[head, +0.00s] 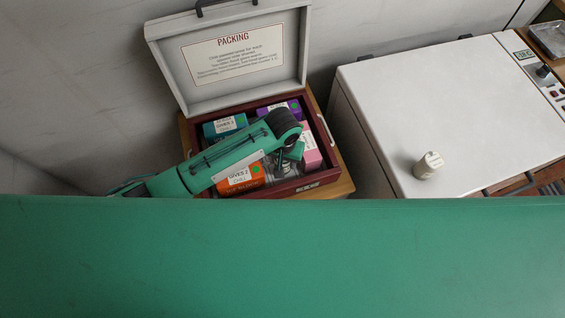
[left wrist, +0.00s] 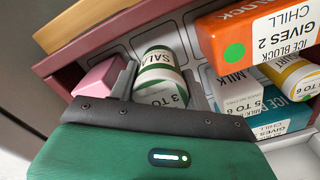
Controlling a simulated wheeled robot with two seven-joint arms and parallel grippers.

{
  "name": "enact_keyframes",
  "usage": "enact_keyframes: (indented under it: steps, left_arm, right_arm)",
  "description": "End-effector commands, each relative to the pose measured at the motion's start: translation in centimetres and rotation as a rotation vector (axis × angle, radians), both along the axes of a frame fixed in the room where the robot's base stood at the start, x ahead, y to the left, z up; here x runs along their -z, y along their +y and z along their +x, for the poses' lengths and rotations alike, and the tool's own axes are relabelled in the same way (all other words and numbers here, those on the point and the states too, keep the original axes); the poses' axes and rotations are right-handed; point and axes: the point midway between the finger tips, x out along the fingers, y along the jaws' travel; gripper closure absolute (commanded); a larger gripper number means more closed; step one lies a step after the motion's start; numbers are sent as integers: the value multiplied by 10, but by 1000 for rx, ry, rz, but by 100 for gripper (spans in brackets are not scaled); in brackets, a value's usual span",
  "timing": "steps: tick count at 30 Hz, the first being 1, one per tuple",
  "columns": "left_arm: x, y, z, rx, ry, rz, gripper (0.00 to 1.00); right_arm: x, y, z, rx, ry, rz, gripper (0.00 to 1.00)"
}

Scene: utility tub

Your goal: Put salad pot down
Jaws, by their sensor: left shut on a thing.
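The salad pot (left wrist: 160,66) is a white round pot with green bands and a label reading "SALA" and "3 TO". In the left wrist view it lies between the fingers of my left gripper (left wrist: 156,84), which is shut on it. The pot is inside or just above the maroon packing box (left wrist: 70,62); I cannot tell if it touches the floor. In the head view my left gripper (head: 284,166) reaches down into the box (head: 331,177) near its front right, and my arm hides most of the pot. My right gripper is not in view.
An orange ice block (left wrist: 250,40), milk carton (left wrist: 238,92), teal ice block (left wrist: 285,118) and yellow-banded pot (left wrist: 293,75) crowd the pot's right. A pink box (head: 312,150) is close on its other side. A white container (head: 428,166) stands on the white chest lid (head: 430,100).

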Motion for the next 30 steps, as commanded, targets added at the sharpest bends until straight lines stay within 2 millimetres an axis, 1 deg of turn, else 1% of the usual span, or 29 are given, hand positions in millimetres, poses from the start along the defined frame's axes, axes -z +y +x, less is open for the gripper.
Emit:
enact_keyframes:
  steps: [3, 7, 19, 20, 22, 23, 30]
  left_arm:
    - [17, 0, 0, -1, 2, 2, 76]
    - [32, 1, 0, -1, 0, 2, 76]
    - [38, 0, 0, -1, 0, 0, 76]
    - [37, 0, 0, -1, 0, 0, 45]
    - [37, 0, 0, 0, 0, 0, 32]
    - [37, 0, 0, 0, 0, 0, 29]
    - [37, 0, 0, -1, 0, 0, 29]
  right_arm:
    - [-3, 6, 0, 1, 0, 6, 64]
    - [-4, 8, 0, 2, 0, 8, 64]
    - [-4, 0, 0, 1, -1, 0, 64]
    - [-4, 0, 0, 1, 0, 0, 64]
    - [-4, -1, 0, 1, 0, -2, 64]
    - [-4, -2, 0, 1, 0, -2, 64]
    - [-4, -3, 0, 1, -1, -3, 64]
